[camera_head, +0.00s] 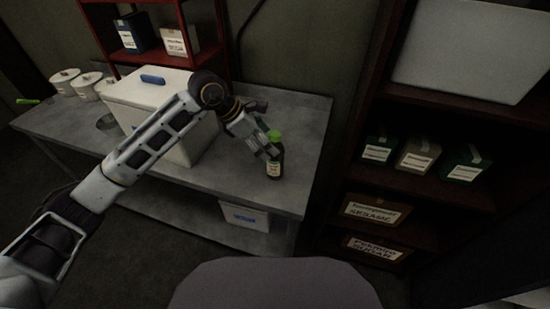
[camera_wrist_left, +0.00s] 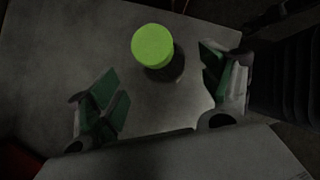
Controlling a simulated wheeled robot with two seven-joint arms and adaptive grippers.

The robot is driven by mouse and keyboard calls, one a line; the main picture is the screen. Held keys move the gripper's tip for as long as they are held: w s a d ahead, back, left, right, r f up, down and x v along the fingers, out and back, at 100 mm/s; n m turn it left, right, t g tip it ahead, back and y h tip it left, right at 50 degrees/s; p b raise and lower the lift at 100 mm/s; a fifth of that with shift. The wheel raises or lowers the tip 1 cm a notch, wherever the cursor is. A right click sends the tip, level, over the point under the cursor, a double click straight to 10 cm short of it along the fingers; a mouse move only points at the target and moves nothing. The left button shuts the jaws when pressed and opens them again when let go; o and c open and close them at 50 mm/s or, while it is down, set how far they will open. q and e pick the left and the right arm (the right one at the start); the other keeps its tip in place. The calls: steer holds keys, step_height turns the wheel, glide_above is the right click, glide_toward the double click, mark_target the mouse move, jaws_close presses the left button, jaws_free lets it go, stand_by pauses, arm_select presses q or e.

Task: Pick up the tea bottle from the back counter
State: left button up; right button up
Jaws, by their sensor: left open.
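The tea bottle (camera_head: 274,168) stands upright near the right part of the grey back counter (camera_head: 300,118). It is dark with a pale label and a bright green cap. In the left wrist view the green cap (camera_wrist_left: 152,46) shows from above, beyond the line between the fingertips. My left gripper (camera_head: 268,150) is at the bottle's upper part, partly in front of it in the head view. In the left wrist view my left gripper (camera_wrist_left: 163,90) is open, with its green-padded fingers wide apart and nothing between them. I cannot tell whether a finger touches the bottle. My right gripper is out of view.
A large white box (camera_head: 190,150) with a blue handle stands on the counter left of the bottle, behind my arm. White canisters (camera_head: 66,82) stand at the far left. A red shelf (camera_head: 165,52) rises behind. A dark shelf unit (camera_head: 440,185) with boxes stands right.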

mark_target(275, 167)
arm_select(q)
steer(key=shift+d+f, duration=0.15)
steer(key=shift+f, duration=0.1)
steer(key=shift+d+f, duration=0.35)
steer(key=shift+f, duration=0.15)
steer(key=x, duration=0.4)
steer(key=shift+s+f+p, duration=0.1)
steer(key=shift+p, duration=0.3)
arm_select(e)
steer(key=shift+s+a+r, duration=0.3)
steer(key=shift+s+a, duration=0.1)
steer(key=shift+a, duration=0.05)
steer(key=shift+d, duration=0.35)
arm_select(q)
steer(key=c, duration=1.2)
steer(key=shift+c, duration=1.3)
steer(key=shift+r, duration=0.2)
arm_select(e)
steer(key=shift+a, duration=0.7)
